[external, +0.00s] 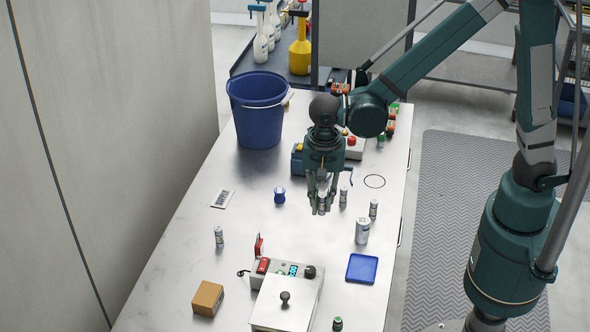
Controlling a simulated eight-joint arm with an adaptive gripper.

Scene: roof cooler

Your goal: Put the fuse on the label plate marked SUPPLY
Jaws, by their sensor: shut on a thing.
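My gripper (321,207) points down over the middle of the table, with its fingers shut on a small grey piece that looks like a fuse; the fingers hide most of it. Similar small grey cylinders stand upright on the table: one at the left (219,237), one just right of my gripper (343,198) and one further right (373,209).
A blue bucket (257,115) stands at the back left. In front are a control box (286,300) with a knobbed lid, a cardboard box (208,298) and a blue tray (361,268). A larger grey can (362,231) and a blue spool (279,195) stand near my gripper. The left-middle tabletop is mostly clear.

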